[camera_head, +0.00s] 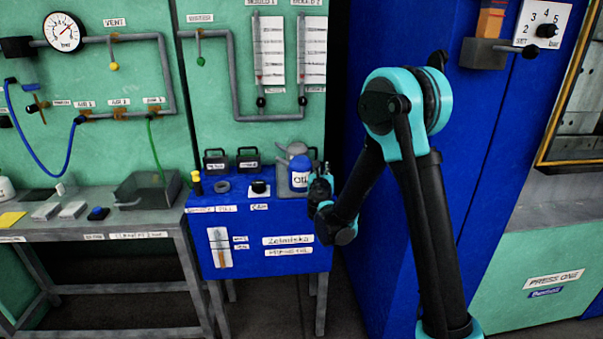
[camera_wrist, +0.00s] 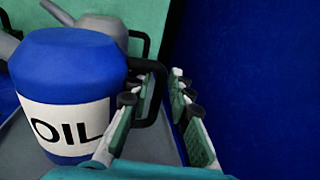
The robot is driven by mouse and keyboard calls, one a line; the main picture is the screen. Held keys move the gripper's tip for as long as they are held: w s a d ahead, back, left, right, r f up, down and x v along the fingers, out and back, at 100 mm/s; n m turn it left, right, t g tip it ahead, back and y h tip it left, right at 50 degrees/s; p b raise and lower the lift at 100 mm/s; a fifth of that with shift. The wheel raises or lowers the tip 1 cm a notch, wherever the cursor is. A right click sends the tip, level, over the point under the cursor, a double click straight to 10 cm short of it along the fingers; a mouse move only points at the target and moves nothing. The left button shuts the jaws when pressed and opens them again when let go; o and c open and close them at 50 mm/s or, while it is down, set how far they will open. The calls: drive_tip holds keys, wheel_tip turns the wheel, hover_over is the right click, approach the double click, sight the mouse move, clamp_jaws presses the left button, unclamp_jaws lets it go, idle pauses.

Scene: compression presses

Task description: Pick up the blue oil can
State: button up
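The blue oil can (camera_head: 300,173) with a white OIL label stands upright at the right end of the blue cabinet top. In the wrist view the can (camera_wrist: 68,65) is large at the left, and its black handle (camera_wrist: 161,82) sticks out to the right. My gripper (camera_head: 321,188) is just right of the can in the head view. In the wrist view my gripper's fingers (camera_wrist: 168,98) are apart. The handle's outer part appears to lie between them, and the left finger hides some of it. I cannot tell whether either finger touches it.
A grey watering-can-like vessel (camera_wrist: 92,29) stands close behind the oil can. Black-handled weights (camera_head: 215,161), a dark ring (camera_head: 222,186) and a yellow-topped tool (camera_head: 196,182) are farther left on the cabinet. A tall blue press wall (camera_wrist: 255,80) rises at the right.

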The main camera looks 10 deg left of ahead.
drive_tip(key=shift+c, duration=0.6)
clamp_jaws()
